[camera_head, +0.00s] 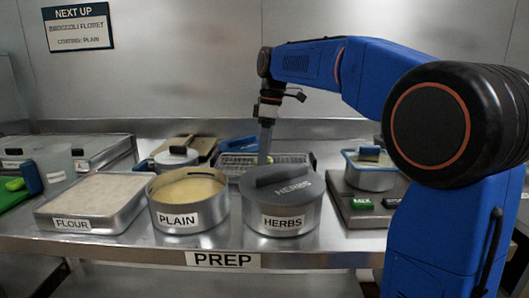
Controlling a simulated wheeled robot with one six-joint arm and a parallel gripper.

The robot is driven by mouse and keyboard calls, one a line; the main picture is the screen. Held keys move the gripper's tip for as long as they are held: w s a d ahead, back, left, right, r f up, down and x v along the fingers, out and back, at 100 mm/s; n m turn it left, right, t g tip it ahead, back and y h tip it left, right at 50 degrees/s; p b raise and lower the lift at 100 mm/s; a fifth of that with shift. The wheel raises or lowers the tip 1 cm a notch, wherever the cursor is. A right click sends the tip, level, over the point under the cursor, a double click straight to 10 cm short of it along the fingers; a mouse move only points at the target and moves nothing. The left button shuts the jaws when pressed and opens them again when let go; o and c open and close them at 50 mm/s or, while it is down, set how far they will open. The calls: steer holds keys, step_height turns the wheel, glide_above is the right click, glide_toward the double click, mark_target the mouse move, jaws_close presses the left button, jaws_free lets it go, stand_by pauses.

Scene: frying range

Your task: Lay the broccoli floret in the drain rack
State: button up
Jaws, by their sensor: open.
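I cannot make out a broccoli floret in this view. A metal rack with a slatted top, which looks like the drain rack (236,160), lies at the back middle of the counter. Its front is partly hidden by the herbs pot. My gripper (265,158) points down over the rack area, behind the herbs pot. It is open, and I see nothing held in it. Its fingers overlap in this view, and I cannot tell how far above the rack the tips are.
The plain pot (178,221) holds pale yellow batter. The lidded herbs pot (282,220) and flour tray (74,224) stand beside it at the front. A wall sign (78,27) names broccoli floret, coating plain.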

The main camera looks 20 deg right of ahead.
step_height(320, 180, up, 17)
steer(key=d, duration=0.2)
steer(key=shift+s+r, duration=0.15)
steer(key=shift+s, duration=0.1)
